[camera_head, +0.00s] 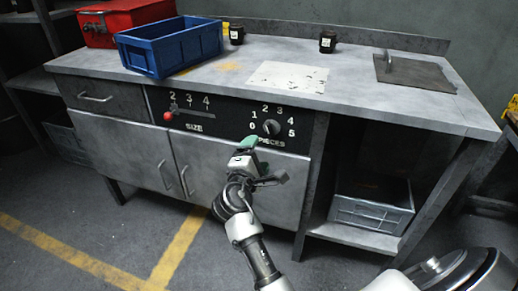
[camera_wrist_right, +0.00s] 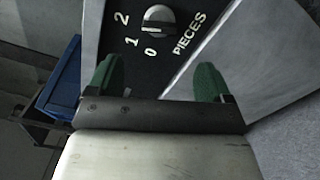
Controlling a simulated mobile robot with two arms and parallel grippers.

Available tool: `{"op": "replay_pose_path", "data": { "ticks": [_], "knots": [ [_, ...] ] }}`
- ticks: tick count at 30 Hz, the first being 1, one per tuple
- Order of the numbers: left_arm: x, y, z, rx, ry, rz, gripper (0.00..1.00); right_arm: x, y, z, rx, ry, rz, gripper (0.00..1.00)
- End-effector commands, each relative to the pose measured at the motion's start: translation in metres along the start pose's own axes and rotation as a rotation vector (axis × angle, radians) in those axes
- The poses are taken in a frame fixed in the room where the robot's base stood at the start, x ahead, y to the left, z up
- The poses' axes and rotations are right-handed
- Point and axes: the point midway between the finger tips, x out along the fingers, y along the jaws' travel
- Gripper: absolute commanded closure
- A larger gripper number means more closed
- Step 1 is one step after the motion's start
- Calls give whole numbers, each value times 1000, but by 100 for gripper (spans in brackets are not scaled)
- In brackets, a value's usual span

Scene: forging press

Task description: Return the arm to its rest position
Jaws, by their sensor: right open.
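My right arm reaches up from the bottom of the head view. Its gripper (camera_head: 252,146) is in front of the workbench's control panel, just below and left of the PIECES knob (camera_head: 271,128). In the right wrist view the two green fingertips (camera_wrist_right: 155,80) stand wide apart with nothing between them. The PIECES knob (camera_wrist_right: 158,18) shows beyond them, apart from the fingers, its pointer near 0. My left gripper is in neither view.
The grey workbench (camera_head: 440,112) spans the view. A SIZE slider with a red knob (camera_head: 168,116) is left on the panel. A blue bin (camera_head: 170,47), red toolbox (camera_head: 125,20) and two dark jars (camera_head: 327,42) stand on top. A grey crate (camera_head: 370,214) sits below right. Floor at left is clear.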

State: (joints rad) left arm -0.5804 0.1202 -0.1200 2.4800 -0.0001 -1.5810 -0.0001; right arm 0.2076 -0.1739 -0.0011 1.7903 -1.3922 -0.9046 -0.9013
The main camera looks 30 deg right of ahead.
Motion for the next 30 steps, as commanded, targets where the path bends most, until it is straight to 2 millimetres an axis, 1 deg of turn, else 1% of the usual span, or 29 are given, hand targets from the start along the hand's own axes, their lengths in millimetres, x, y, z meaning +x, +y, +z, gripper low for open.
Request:
{"op": "replay_pose_path", "data": {
  "ticks": [13,14,16,17,20,21,23,24,26,27,30],
  "knots": [
    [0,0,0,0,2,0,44,0,0,0,1,0,-1,19],
    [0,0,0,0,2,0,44,0,-2,1,6,1,-5,19],
    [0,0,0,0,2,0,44,-3,-11,4,39,8,-31,19],
    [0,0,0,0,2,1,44,-5,-18,7,65,14,-50,19],
    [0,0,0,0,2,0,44,-18,-53,19,205,44,-165,19],
    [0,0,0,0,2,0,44,-27,-71,25,281,59,-230,19],
    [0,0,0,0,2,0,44,-44,-98,35,400,81,-345,19],
    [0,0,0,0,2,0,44,-58,-116,41,478,93,-430,19],
    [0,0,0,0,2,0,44,-81,-139,49,585,110,-560,19],
    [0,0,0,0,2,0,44,-96,-151,54,646,116,-642,19],
    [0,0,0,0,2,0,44,-132,-173,63,756,123,-827,19]
  ]
}}
